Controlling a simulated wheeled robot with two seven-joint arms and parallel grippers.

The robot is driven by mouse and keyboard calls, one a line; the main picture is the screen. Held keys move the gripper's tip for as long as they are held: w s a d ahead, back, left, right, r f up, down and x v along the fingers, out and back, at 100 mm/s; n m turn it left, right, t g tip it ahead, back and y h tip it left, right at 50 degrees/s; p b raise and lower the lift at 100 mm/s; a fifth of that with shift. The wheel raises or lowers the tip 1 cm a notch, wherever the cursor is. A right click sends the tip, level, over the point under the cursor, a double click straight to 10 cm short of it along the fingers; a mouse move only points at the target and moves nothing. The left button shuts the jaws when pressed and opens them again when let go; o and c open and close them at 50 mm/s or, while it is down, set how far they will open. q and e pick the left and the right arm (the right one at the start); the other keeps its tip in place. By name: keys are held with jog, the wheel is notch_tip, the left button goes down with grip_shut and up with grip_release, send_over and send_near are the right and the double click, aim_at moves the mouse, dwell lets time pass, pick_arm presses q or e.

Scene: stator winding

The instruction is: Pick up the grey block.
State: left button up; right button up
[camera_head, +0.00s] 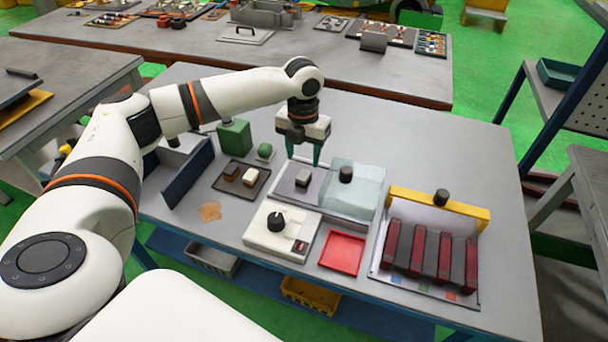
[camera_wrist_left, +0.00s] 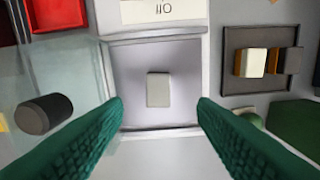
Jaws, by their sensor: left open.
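The grey block (camera_head: 303,177) lies on the open left half of a light tray (camera_head: 290,192) in the head view. It also shows in the left wrist view (camera_wrist_left: 158,90), near the middle of the picture, in the square recess (camera_wrist_left: 127,62). My left gripper (camera_head: 304,157) is above and just behind the block in the head view, fingers pointing down. In the left wrist view its two green fingers (camera_wrist_left: 160,118) are wide apart, with nothing between them, and the block lies beyond the gap between the tips. My right gripper does not show in these frames.
A clear cover with a black knob (camera_head: 346,174) stands right of the block. A dark tray (camera_head: 240,181) with small blocks, a green box (camera_head: 235,136), a white box with a black knob (camera_head: 277,222), a red tray (camera_head: 343,252) and a yellow-barred rack (camera_head: 437,208) surround it.

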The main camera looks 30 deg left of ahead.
aim_at(304, 174)
pick_arm(q)
jog(key=shift+f, duration=0.55)
jog(key=shift+w+f, duration=0.2)
jog(key=shift+f, duration=0.1)
jog(key=f, duration=0.1)
jog(key=f+p, duration=0.1)
jog(key=f, duration=0.2)
jog(key=shift+s+d+f, duration=0.1)
jog(key=shift+s+f, duration=0.05)
jog(key=shift+s, duration=0.15)
jog(key=shift+w+f, duration=0.1)
jog(key=shift+f, duration=0.4)
jog(key=c, duration=1.1)
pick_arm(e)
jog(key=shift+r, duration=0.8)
pick_arm(q)
jog(key=shift+r, duration=0.15)
